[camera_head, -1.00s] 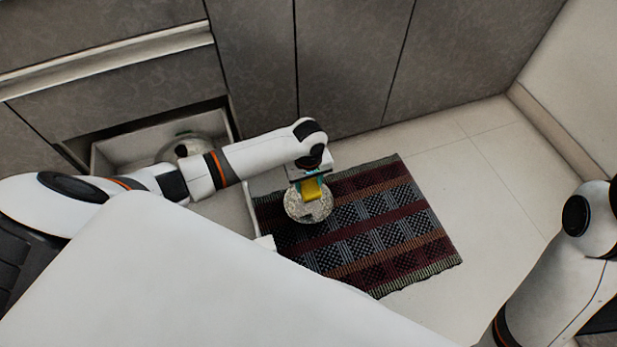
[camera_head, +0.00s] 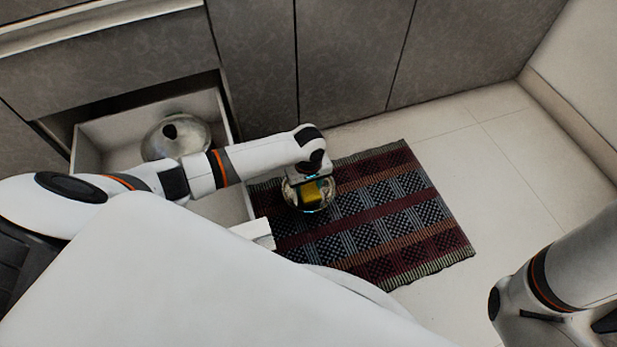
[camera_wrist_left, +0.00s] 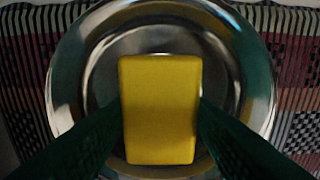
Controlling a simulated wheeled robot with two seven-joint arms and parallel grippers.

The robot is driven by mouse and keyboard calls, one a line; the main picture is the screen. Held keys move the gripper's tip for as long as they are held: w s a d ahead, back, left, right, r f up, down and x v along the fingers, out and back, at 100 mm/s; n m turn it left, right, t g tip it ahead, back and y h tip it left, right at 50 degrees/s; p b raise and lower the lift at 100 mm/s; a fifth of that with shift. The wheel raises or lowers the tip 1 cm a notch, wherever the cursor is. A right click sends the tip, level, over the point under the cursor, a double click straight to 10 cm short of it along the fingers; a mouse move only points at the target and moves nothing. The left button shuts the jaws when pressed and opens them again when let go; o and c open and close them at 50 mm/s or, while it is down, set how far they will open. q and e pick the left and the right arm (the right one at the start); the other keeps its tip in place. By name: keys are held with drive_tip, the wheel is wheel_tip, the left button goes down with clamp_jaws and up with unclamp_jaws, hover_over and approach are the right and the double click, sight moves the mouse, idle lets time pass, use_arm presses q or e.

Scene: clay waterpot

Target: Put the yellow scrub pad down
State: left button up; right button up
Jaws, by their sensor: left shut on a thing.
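The yellow scrub pad (camera_head: 313,190) is between the fingers of my left gripper (camera_head: 312,193). In the left wrist view the pad (camera_wrist_left: 160,108) is upright in the picture, with a dark green finger against each side. It is over the inside of a round shiny metal pot (camera_wrist_left: 72,85); I cannot tell if it touches the bottom. In the head view the pot (camera_head: 291,200) stands on the woven rug, partly hidden by my left wrist. My right gripper is out of view.
The striped rug (camera_head: 400,215) lies on the pale tiled floor (camera_head: 520,170), which is free to the right. An open drawer (camera_head: 95,155) at left holds a shiny lid with a dark knob (camera_head: 177,140). Dark cabinet fronts (camera_head: 345,65) stand behind.

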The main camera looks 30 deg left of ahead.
use_arm(q)
drive_tip(key=shift+r, duration=0.15)
drive_tip(key=shift+f, duration=0.6)
drive_tip(key=o, duration=0.9)
drive_tip(key=shift+r, duration=0.15)
